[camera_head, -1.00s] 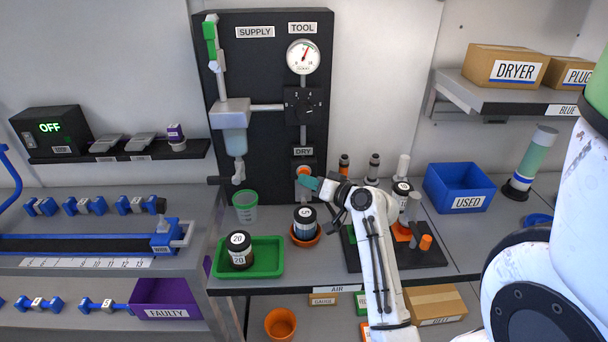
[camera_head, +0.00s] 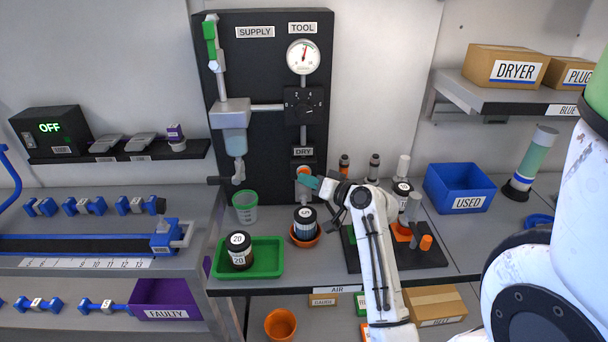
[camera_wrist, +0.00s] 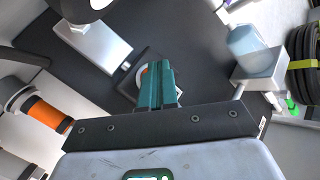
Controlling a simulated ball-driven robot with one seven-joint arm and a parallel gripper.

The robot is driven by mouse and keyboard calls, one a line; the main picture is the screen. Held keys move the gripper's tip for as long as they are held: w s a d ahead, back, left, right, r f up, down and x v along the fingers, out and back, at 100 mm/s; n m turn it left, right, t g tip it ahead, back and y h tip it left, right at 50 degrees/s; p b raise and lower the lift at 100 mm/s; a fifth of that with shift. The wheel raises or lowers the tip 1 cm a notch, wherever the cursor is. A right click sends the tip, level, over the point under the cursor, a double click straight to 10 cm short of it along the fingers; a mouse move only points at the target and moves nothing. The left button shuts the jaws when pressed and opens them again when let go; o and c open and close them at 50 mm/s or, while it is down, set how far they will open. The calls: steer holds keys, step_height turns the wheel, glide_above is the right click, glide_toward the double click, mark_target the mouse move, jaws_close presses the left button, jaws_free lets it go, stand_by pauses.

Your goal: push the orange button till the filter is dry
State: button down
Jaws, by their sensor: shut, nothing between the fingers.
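The orange button (camera_head: 304,170) sits in a pale ring below the DRY label on the black panel. My gripper (camera_head: 308,182), with teal fingers shut and empty, is right at the button's lower side. In the wrist view the fingertips (camera_wrist: 156,72) cover most of the button, and only a sliver of orange (camera_wrist: 145,71) shows beside them. Whether they touch or press it is not clear. The filter seems to be the translucent bluish bowl (camera_head: 235,142) under the grey block at the panel's left. It also shows in the wrist view (camera_wrist: 250,50). Its wetness is hard to judge.
A round gauge (camera_head: 303,57) and a black dial (camera_head: 304,104) are above the button. A green cup (camera_head: 245,207) stands below the bowl's outlet. A jar marked 5 (camera_head: 305,222) and a green tray (camera_head: 264,270) are nearby. Bottles on a black stand (camera_head: 352,256) are to the right.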

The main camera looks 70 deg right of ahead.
steer(key=shift+s+a, duration=0.3)
steer(key=shift+a, duration=0.4)
steer(key=shift+s+a+p, duration=0.2)
steer(key=shift+s+a, duration=0.1)
steer(key=shift+a, duration=0.45)
steer(key=shift+s+a+p, duration=0.25)
steer(key=shift+s+a, duration=0.1)
steer(key=shift+a, duration=0.45)
steer(key=shift+s+a+p, duration=0.2)
steer(key=shift+s+a, duration=0.1)
steer(key=shift+a, duration=0.45)
